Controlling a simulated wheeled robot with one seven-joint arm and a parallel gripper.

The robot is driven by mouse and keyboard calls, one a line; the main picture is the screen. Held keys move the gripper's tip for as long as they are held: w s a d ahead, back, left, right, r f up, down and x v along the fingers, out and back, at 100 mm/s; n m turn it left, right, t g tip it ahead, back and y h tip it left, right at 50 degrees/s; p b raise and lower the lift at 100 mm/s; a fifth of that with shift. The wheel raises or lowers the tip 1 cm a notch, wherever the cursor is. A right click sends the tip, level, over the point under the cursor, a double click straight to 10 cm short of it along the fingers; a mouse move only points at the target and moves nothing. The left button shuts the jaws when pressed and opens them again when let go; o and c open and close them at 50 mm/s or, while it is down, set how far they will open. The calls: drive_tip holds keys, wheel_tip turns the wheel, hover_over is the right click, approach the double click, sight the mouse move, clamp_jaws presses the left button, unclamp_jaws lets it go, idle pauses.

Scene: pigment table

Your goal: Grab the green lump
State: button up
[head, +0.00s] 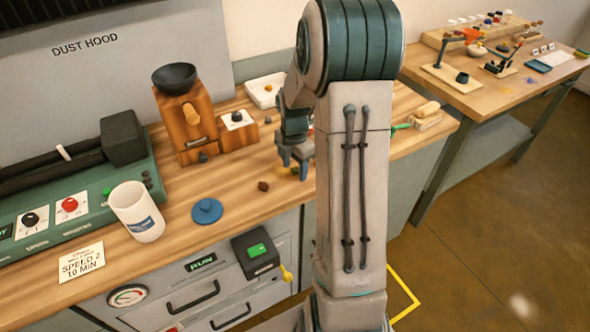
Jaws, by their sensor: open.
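My gripper (294,167) is open and points down, low over the wooden worktop, just left of my arm's upright link. A small orange-brown bit also shows by the fingertips. A dark brown lump (263,186) lies in the open on the worktop, a little left of and nearer than the gripper.
A blue lid (207,211), a white mug (137,211) and a green machine (85,200) stand to the left. A wooden grinder (185,125) and a white tray (263,90) are behind. A brush (426,114) lies to the right. The worktop's front edge is close to the gripper.

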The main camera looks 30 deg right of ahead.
drive_tip(key=c, duration=1)
drive_tip(key=shift+c, duration=0.2)
